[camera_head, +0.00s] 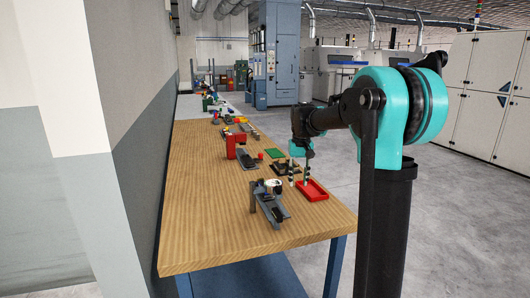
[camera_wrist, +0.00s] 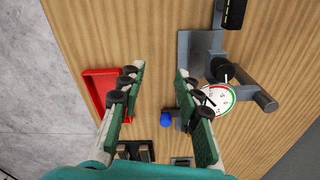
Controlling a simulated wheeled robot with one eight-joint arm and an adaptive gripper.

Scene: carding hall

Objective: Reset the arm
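My gripper (camera_head: 299,177) hangs from my arm over the workbench, beside the red tray, in the head view. In the wrist view my gripper (camera_wrist: 160,70) has its two green-and-grey fingers spread apart, with only bare wood seen between the tips. It is open and empty. My arm reaches out over the bench's right side, bent down at its end.
The wooden bench (camera_head: 205,220) has a red block (camera_head: 231,146) and a green piece (camera_head: 275,153) farther back. Its near left is clear.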

